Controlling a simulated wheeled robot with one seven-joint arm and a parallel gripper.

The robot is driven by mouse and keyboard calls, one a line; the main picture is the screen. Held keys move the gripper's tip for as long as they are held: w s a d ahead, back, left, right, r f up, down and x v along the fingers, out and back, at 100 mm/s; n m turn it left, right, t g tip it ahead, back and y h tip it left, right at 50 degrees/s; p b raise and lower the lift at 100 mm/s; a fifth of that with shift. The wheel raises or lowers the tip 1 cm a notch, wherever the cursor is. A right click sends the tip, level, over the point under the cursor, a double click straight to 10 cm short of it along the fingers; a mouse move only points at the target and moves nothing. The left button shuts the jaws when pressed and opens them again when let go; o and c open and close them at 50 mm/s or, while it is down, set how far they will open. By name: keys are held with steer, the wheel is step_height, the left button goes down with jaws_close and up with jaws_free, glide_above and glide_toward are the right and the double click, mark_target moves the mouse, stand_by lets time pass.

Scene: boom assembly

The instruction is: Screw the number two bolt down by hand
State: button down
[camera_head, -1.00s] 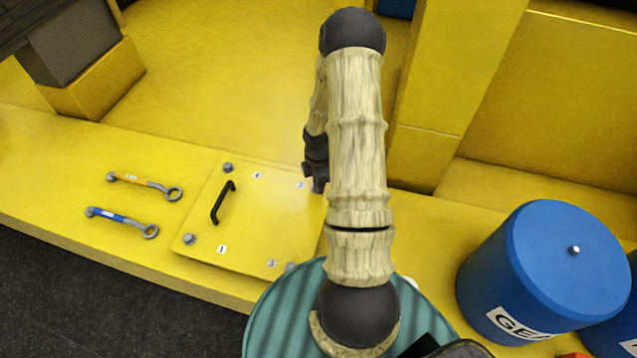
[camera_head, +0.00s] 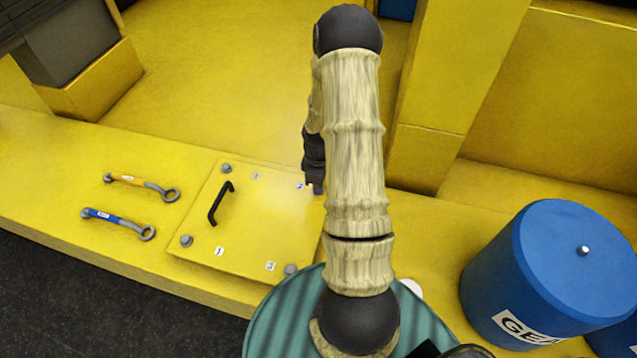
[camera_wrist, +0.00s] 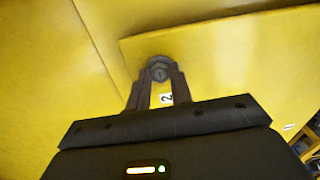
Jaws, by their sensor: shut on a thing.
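The number two bolt (camera_wrist: 158,70) shows as a grey head between my fingertips at a corner of the yellow plate in the wrist view. My gripper (camera_wrist: 157,75) is shut on it. The label "2" (camera_wrist: 166,98) lies just beside the bolt, between the fingers. In the head view my gripper (camera_head: 316,186) points down at the plate (camera_head: 255,225) next to the label "2". My arm hides the bolt there.
Other bolts stand by label 4 (camera_head: 227,168), label 1 (camera_head: 187,241) and label 3 (camera_head: 291,270). A black handle (camera_head: 221,203) rises from the plate. An orange wrench (camera_head: 142,185) and a blue wrench (camera_head: 118,222) lie left. A blue drum (camera_head: 545,275) stands right.

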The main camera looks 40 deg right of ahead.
steer(key=shift+w+r, duration=0.15)
steer(key=c, duration=1.2)
jaws_free()
steer(key=shift+c, duration=0.2)
step_height(320, 180, up, 17)
steer(key=b, duration=0.3)
steer(key=shift+r, duration=0.15)
steer(key=s+a+f+m+t+b, duration=0.1)
steer(key=s+a+m, duration=0.3)
steer(key=a, duration=0.6)
steer(key=s+a+f+m+t+b, duration=0.1)
steer(key=s+a+m, duration=0.3)
steer(key=a, duration=0.5)
steer(key=shift+s+a+f+t+b, duration=0.25)
steer(key=shift+s+a+t+b, duration=0.1)
steer(key=shift+s+b, duration=0.5)
